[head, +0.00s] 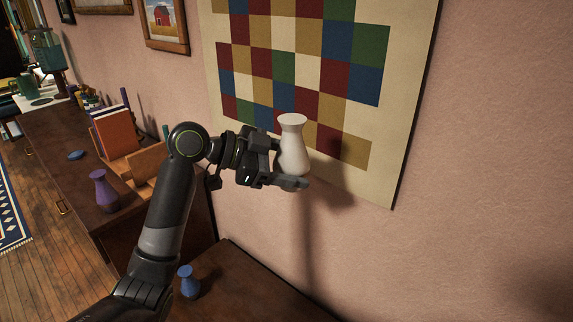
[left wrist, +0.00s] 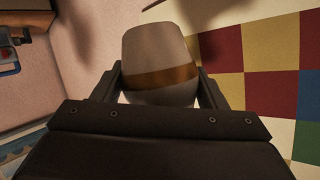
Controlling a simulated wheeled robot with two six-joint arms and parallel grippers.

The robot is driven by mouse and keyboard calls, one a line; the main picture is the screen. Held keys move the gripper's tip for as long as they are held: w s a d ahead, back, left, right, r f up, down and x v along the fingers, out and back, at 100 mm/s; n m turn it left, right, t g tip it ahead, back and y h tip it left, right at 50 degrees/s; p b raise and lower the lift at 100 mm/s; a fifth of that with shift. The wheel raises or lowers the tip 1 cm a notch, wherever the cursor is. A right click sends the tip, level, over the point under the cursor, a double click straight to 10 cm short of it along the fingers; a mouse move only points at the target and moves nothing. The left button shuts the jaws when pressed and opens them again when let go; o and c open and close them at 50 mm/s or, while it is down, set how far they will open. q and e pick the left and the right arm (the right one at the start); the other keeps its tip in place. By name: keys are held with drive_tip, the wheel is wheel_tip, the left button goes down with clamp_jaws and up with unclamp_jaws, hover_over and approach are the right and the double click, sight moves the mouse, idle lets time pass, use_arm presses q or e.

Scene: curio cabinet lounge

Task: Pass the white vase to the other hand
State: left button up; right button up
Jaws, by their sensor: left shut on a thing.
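The white vase (head: 292,146) is upright in the head view, held in the air in front of the wall hanging. My left gripper (head: 289,172) is shut on it, with a finger showing at the vase's lower part. In the left wrist view the vase (left wrist: 160,65) sits between the two fingers (left wrist: 160,88) of my left gripper, with a brownish band of shade or colour across it. My right gripper is in neither view.
A checkered quilt (head: 300,60) hangs on the pink wall (head: 490,150). A dark cabinet (head: 60,135) at left bears a purple vase (head: 103,190), books (head: 115,132) and a small blue thing (head: 76,155). A blue vase (head: 188,281) stands on a lower dark surface (head: 250,290).

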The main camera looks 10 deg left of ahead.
use_arm(q)
drive_tip(key=s+d+f+m+g+h, duration=0.1)
drive_tip(key=s+f+m+g, duration=0.2)
drive_tip(key=s+f, duration=0.35)
drive_tip(key=s+d+f+m+g, duration=0.1)
drive_tip(key=s+f+m+g, duration=0.15)
drive_tip(key=s, duration=0.75)
drive_tip(key=s+a+r+n+t, duration=0.2)
drive_tip(key=a+r+n+t, duration=0.1)
drive_tip(key=a+r, duration=0.1)
drive_tip(key=shift+s+a+r, duration=0.15)
drive_tip(key=shift+a+r, duration=0.05)
drive_tip(key=shift+r, duration=0.15)
drive_tip(key=shift+n+t, duration=0.25)
drive_tip(key=w+a+f+n+t+y, duration=0.2)
drive_tip(key=a+f+n+t, duration=0.2)
drive_tip(key=a+f, duration=0.5)
wheel_tip(320, 180, down, 3)
drive_tip(key=shift+a+n+t+y, duration=0.25)
drive_tip(key=shift+n+t+y, duration=0.05)
drive_tip(key=shift+t, duration=0.2)
drive_tip(key=shift+w, duration=0.1)
